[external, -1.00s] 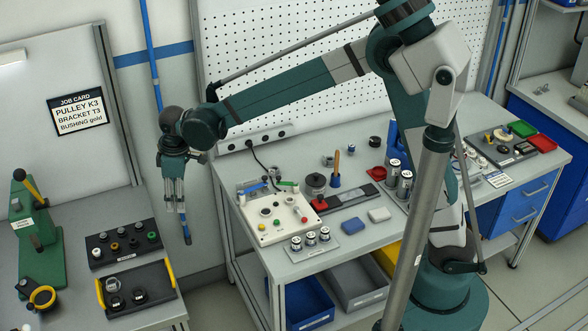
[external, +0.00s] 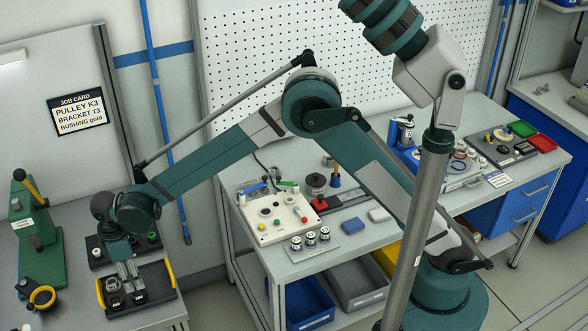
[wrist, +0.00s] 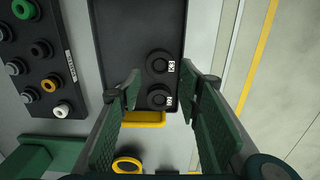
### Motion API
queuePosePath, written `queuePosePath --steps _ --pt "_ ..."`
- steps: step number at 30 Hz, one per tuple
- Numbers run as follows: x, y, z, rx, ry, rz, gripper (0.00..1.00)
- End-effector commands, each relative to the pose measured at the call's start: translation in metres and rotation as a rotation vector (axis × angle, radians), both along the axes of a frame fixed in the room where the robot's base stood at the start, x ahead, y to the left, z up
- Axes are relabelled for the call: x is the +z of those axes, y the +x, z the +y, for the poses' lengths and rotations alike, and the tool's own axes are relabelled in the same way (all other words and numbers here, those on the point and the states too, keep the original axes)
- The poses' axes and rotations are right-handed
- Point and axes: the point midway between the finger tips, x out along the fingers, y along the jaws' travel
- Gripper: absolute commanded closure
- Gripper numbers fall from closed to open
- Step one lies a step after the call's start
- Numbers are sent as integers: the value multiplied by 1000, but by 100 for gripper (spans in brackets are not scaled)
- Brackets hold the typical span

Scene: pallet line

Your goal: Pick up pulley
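Two dark round pulleys sit in the black tray (wrist: 120,18) with yellow handles. In the wrist view, the upper pulley (wrist: 158,63) and the lower pulley (wrist: 157,97) each have a small white tag at the right side; the tag letters are too small to read surely. My gripper (wrist: 162,88) is open and empty, its fingers on either side of the pulleys in that view. In the external view my gripper (external: 129,276) points down over the tray (external: 160,287), and the pulleys are partly hidden by it. I cannot tell its exact height above them.
A black rack (wrist: 35,60) of coloured bushings stands beside the tray. A green press (external: 38,240) stands left of the tray in the external view. A job card (external: 77,114) on the board reads pulley K3, bracket T3, bushing gold.

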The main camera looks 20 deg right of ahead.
Motion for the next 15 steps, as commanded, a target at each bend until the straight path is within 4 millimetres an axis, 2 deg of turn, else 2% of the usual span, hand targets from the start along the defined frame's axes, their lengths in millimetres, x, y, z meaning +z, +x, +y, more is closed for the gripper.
queuePosePath --steps 11,15 --pt "-2 -1 1 2 -1 1 65" --pt "-8 -1 1 2 -1 1 65"
